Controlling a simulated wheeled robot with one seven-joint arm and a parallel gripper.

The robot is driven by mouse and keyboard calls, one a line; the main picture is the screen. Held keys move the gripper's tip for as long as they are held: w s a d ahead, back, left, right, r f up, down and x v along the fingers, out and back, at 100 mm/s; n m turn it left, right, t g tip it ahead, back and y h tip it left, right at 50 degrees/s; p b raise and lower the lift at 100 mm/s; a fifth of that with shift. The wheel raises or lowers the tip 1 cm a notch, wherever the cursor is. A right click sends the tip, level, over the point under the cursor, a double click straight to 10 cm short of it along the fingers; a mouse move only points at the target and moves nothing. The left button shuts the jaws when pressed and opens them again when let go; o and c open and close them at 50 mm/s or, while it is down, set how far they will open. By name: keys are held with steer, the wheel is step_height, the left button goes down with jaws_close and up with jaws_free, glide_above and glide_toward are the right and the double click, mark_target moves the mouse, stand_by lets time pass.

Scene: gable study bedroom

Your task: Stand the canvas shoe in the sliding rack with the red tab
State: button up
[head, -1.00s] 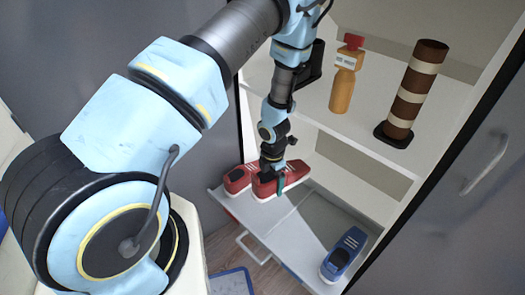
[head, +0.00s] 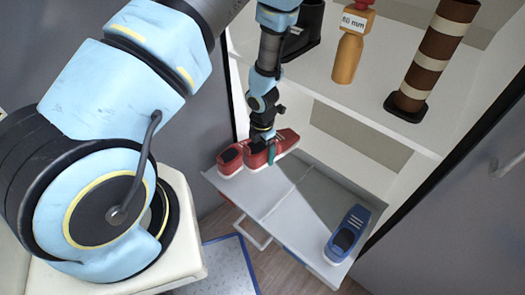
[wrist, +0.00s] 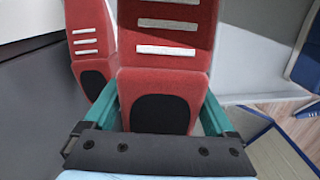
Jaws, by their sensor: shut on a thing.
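A red canvas shoe (head: 262,154) with white lace bars is between the teal fingers of my gripper (head: 263,150), which is shut on it. In the wrist view the held shoe (wrist: 166,60) fills the middle, its dark opening towards my gripper (wrist: 157,112). A second red shoe (head: 231,158) is just left of it, also in the wrist view (wrist: 90,45). The held shoe is over the left end of a pale pulled-out sliding rack (head: 262,205); I cannot tell whether it touches it.
A blue shoe (head: 347,234) stands at the rack's right end; the rack's middle is clear. The shelf above (head: 375,95) holds an orange bottle (head: 348,58), a brown-and-cream striped cylinder (head: 432,60) and a dark boot-like item (head: 304,30). A blue-edged mat (head: 230,265) lies on the floor.

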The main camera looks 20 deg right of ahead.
steer(key=shift+f+b, duration=5)
steer(key=shift+f, duration=0.85)
steer(key=o, duration=1.2)
steer(key=shift+o, duration=0.2)
steer(key=shift+r, duration=0.1)
